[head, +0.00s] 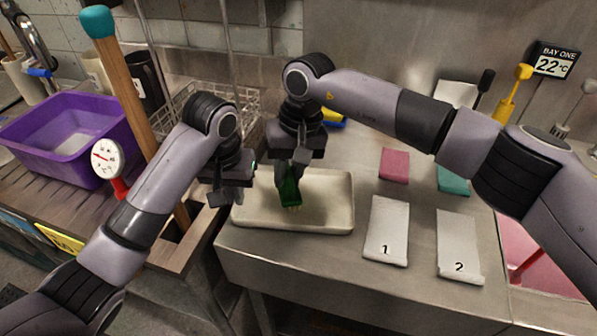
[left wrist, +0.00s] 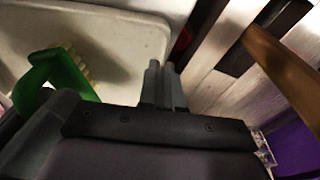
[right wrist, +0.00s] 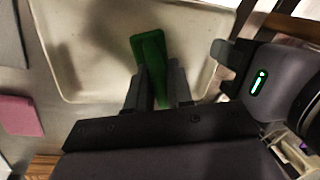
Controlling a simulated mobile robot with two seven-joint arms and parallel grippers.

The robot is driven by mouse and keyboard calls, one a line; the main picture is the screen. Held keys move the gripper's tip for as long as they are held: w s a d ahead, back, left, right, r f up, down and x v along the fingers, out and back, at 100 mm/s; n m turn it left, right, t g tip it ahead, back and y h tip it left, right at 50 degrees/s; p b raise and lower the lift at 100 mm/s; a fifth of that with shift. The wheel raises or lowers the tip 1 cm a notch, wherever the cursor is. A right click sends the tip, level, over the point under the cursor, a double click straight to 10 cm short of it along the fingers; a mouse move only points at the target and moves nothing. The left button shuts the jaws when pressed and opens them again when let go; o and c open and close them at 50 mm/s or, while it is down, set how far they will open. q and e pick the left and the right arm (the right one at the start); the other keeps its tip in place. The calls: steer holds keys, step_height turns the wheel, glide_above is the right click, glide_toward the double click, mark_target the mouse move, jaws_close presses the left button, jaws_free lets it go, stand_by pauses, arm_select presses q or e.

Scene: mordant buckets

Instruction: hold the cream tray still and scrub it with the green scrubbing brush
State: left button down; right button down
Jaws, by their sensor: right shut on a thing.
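The cream tray (head: 330,218) lies flat on the steel counter near its front left edge. My right gripper (head: 291,172) is shut on the green scrubbing brush (head: 289,192) and holds it over the tray's middle. In the left wrist view the brush (left wrist: 66,72) shows its pale bristles facing the tray floor; I cannot tell whether they touch. My left gripper (left wrist: 163,75) has its fingers nearly together at the tray's left rim. It also shows in the head view (head: 222,197). Whether the rim is between its fingers is unclear.
Right of the tray are a pink sponge (head: 394,165), a teal sponge (head: 453,180) and cards numbered 1 (head: 386,228) and 2 (head: 459,245). A wire rack (head: 245,105) stands behind. A purple tub (head: 70,137) and a dial thermometer (head: 107,158) are at the left.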

steer(key=shift+a, duration=0.5)
steer(key=shift+r, duration=0.15)
step_height(320, 180, up, 8)
stand_by(0.4)
arm_select(q)
steer(key=c, duration=1.3)
jaws_free()
steer(key=shift+o, duration=0.2)
